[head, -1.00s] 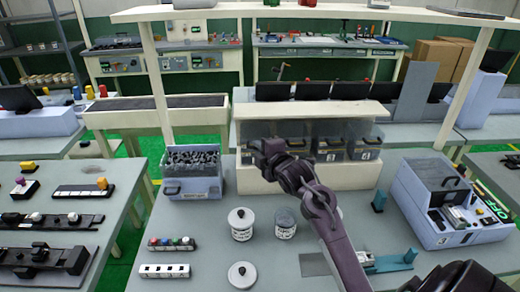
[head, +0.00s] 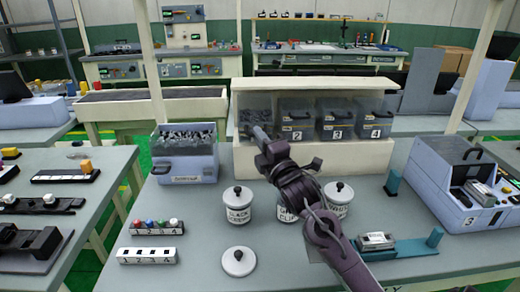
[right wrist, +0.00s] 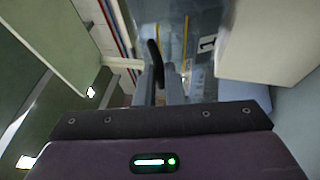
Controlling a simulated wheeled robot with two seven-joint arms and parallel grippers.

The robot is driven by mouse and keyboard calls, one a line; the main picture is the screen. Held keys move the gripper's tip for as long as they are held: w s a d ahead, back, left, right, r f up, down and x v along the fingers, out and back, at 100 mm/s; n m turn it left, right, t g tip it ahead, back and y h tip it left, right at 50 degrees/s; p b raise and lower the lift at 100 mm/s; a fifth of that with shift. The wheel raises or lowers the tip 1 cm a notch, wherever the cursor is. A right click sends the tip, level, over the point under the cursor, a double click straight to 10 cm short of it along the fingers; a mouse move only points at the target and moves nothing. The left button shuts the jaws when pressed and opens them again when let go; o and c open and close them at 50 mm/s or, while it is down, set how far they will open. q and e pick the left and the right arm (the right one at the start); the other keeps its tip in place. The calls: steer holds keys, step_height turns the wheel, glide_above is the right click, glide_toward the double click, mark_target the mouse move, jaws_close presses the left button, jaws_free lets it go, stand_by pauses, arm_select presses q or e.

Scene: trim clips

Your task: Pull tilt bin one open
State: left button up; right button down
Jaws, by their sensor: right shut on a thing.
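Tilt bin one (head: 249,117) is the leftmost bin in the cream rack (head: 380,152), beside bins labelled 2, 3 and 4. Small dark parts show at its top, and its front is largely hidden behind my right gripper (head: 262,135). How far it is tilted is hard to tell. In the right wrist view a label 1 shows on the bin (right wrist: 207,44). There the fingers of my right gripper (right wrist: 160,75) are shut on a dark upright handle (right wrist: 153,58). My left gripper is not in view.
Bins two (head: 296,132), three (head: 336,131) and four (head: 375,130) look closed. A blue-grey bin of dark parts (head: 186,168) stands left of the rack. Jars, including a lidded one (head: 238,212), stand in front, near my arm. A loose lid (head: 238,262) lies at the front.

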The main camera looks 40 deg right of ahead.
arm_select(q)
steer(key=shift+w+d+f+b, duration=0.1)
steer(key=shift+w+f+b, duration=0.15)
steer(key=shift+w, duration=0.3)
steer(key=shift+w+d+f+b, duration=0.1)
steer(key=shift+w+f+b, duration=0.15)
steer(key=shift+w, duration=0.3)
arm_select(e)
steer(key=shift+s+a+f, duration=0.15)
steer(key=shift+s+f, duration=0.05)
steer(key=shift+f, duration=0.35)
steer(key=shift+s+a+f, duration=0.1)
steer(key=shift+s+f, duration=0.1)
steer(key=shift+f, duration=0.3)
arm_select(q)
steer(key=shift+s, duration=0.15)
arm_select(e)
steer(key=shift+f, duration=0.1)
steer(key=c, duration=1.5)
jaws_free()
steer(key=shift+c, duration=0.2)
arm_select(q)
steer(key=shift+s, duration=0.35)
arm_select(e)
steer(key=shift+s, duration=0.1)
